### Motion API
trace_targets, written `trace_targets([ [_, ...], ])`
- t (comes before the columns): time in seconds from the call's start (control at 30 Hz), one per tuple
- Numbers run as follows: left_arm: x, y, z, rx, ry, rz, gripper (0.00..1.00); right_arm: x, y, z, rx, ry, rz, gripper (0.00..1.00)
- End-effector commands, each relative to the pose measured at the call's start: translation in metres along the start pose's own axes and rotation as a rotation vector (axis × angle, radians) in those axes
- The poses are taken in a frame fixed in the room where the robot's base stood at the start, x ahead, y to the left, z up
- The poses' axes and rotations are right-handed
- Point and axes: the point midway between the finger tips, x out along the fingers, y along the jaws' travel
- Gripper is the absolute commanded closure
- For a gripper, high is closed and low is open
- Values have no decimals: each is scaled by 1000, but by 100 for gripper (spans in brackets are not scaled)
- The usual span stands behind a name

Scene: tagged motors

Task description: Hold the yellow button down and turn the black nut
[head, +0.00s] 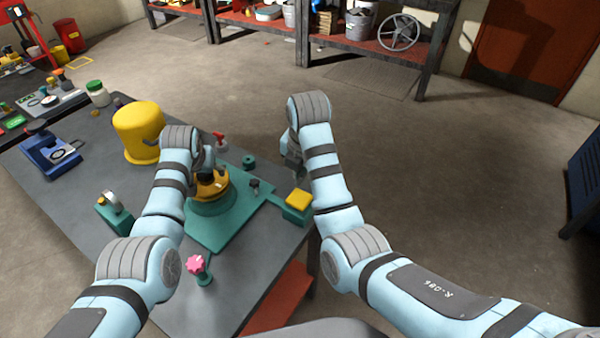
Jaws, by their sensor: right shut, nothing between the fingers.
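The yellow button (298,198) sits on a green block at the right end of the green base plate (208,234), near the table's right edge. A yellow disc with a dark piece on top, apparently the black nut (207,175), sits on a round green housing (212,205) on the same plate. My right gripper (294,168) hangs a little above and behind the button, apart from it; it is shut and empty. My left gripper (207,160) is mostly hidden by its own arm, close above the dark piece; I cannot tell whether they touch.
A yellow bucket (138,134) stands behind the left arm. A pink star knob (196,265) stands near the front. A red-topped piece (219,138) and a small green knob (248,161) are behind the housing. A blue device (50,155) is at left. Open floor lies right.

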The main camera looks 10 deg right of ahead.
Motion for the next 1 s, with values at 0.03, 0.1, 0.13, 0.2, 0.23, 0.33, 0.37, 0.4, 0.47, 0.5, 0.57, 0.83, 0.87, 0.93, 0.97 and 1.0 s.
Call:
trace_targets([
  [0.03, -10, -2, -6, 0, 0, 0, 33, -12, 3, 3, 0, 0, 1, 100],
  [0.1, -20, -3, -12, 0, 0, 0, 33, -24, 5, 5, 0, -1, 1, 100],
  [0.13, -24, -3, -14, 0, 1, 0, 33, -29, 6, 6, 0, -1, 1, 100],
  [0.2, -33, -5, -20, 0, 1, 0, 33, -39, 8, 9, 0, -1, 1, 100],
  [0.23, -36, -5, -22, 0, 1, 0, 33, -43, 9, 10, 0, -1, 1, 100],
  [0.33, -48, -7, -29, 0, 1, 0, 33, -58, 12, 13, 0, -1, 1, 100],
  [0.37, -52, -7, -31, 0, 1, 0, 33, -62, 13, 14, 0, -1, 1, 100],
  [0.4, -56, -8, -34, 0, 1, 0, 33, -68, 14, 15, 0, -1, 1, 100],
  [0.47, -63, -9, -38, 0, 1, 0, 33, -76, 16, 17, 0, -1, 1, 100],
  [0.5, -66, -9, -40, 0, 1, 0, 33, -79, 17, 18, 0, -1, 1, 100],
  [0.57, -68, -9, -40, 0, 1, 0, 33, -82, 17, 18, 0, -1, 1, 100],
  [0.83, -64, -9, -38, 0, 0, 0, 33, -78, 16, 18, 0, 0, 0, 100],
  [0.87, -64, -9, -38, 0, 0, 0, 33, -78, 16, 18, 0, 0, 0, 100],
  [0.93, -64, -9, -38, 0, 0, 0, 33, -78, 16, 18, 0, 0, 0, 100],
  [0.97, -64, -9, -38, 0, 1, 0, 33, -78, 16, 18, 0, 0, 0, 100],
  [1.0, -64, -9, -38, 0, 1, 0, 33, -78, 16, 18, 0, 0, 0, 100],
])
